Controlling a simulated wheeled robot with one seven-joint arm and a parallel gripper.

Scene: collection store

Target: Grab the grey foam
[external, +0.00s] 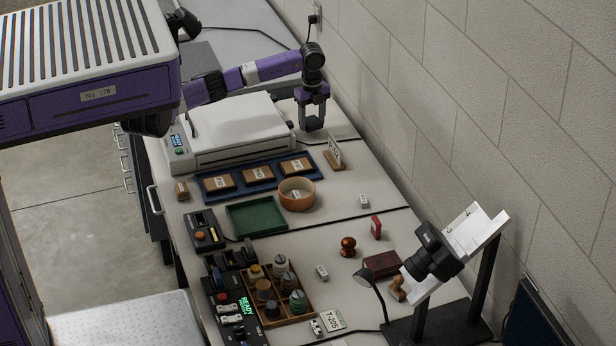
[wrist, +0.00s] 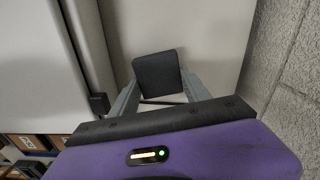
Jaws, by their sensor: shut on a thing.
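The grey foam (wrist: 158,74) is a dark grey block in the wrist view, between the two fingers of my gripper (wrist: 160,92). The gripper is shut on it.
The white machine (external: 235,128) stands just left of my gripper, and the block wall (external: 400,70) rises to its right. A card on a wooden stand (external: 334,154), a blue tray (external: 228,192) and an orange bowl (external: 297,196) are nearer the camera.

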